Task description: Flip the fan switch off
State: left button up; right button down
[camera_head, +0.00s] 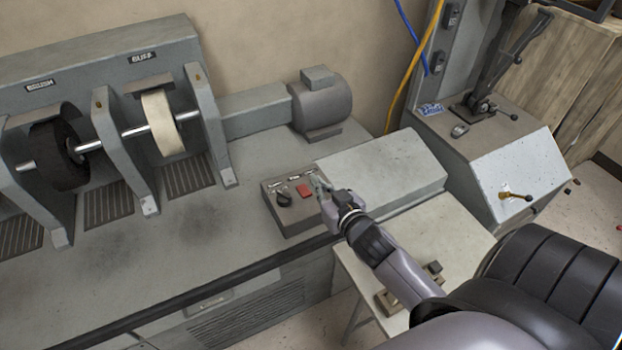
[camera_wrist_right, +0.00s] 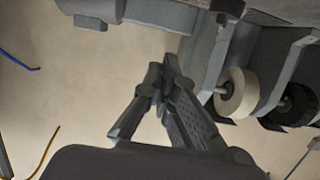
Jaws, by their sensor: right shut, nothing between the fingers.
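A grey control box (camera_head: 287,223) sits on the front of the grinding bench. I cannot read any label, so which one is the fan switch is unclear. My right gripper (camera_head: 317,182) is at the right end of the box face, just right of the red button and over the end of the switch row. Contact cannot be told. In the right wrist view the fingers (camera_wrist_right: 166,72) are together and empty; the box is not discernible there. My left gripper is out of view.
Behind stand a motor (camera_head: 322,104), a white buffing wheel (camera_head: 162,123) and a black brush wheel (camera_head: 60,157). A sloped grey cover (camera_head: 385,165) adjoins the box on the right. A small table (camera_head: 450,240) and a grey cabinet (camera_head: 515,180) stand farther right.

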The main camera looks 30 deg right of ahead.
jog(key=shift+r+v, duration=0.2)
jog(key=shift+v, duration=1.2)
jog(key=shift+a+f, duration=0.1)
jog(key=s+a+f+n+g+y, duration=0.1)
jog(key=s+a+f+n+g, duration=0.1)
jog(key=s+a+f+g, duration=0.6)
jog(key=s+a+f+n+g+y, duration=0.1)
jog(key=s+a+g, duration=0.25)
jog(key=s, duration=0.85)
notch_tip(320, 180, down, 27)
jog(key=s+g, duration=0.1)
jog(key=g, duration=0.1)
jog(key=s+d+f, duration=0.3)
jog(key=s+f, duration=1.2)
jog(key=s, duration=0.2)
jog(key=shift+f+n+g, duration=0.3)
jog(key=shift+n+g, duration=0.05)
jog(key=shift+n, duration=0.05)
